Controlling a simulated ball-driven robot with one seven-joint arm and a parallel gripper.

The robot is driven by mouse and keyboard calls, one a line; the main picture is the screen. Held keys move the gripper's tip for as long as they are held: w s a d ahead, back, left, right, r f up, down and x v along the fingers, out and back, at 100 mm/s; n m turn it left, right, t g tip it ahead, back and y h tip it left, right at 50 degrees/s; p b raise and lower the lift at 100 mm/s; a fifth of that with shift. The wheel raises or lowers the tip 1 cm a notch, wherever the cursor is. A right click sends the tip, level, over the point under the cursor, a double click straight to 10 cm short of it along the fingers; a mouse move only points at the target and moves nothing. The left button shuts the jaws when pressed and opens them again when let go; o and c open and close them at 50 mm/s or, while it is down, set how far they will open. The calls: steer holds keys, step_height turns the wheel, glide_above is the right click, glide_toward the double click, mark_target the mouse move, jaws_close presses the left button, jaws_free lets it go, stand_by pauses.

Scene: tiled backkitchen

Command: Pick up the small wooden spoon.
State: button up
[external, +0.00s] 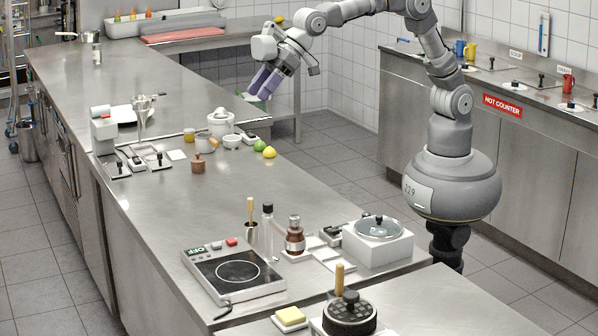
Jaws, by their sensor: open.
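My gripper (263,83), with purple fingers, hangs in the air above the right edge of the long steel counter (160,208), toward its far half. It is open, and I see nothing between the fingers. A slim, light wooden piece (250,208) stands upright in a small metal cup (250,233) on the near part of the counter. It may be the small wooden spoon, but its lower end is hidden in the cup. The gripper is well behind it and higher. Another wooden handle (339,277) stands near the front; what it belongs to is unclear.
A glass bottle (268,226) and a brown bottle (295,238) stand close right of the cup. A hotplate (235,271) lies in front. A lidded white box (377,240) is to the right. Jars and fruit (265,149) sit mid-counter. Bare steel lies left of the cup.

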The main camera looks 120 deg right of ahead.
mark_target(252, 201)
steer(key=w+f+g, duration=0.1)
steer(key=f, duration=0.8)
steer(key=w+a+f+g, duration=0.1)
steer(key=w+f, duration=0.1)
steer(key=f, duration=0.8)
steer(key=w+a+f+g+p, duration=0.1)
steer(key=f+g, duration=0.1)
steer(key=f, duration=0.7)
steer(key=shift+w+a+f, duration=0.1)
steer(key=shift+w+f, duration=0.15)
steer(key=shift+f, duration=0.05)
steer(key=shift+w+f, duration=0.3)
steer(key=shift+f, duration=0.1)
jaws_close()
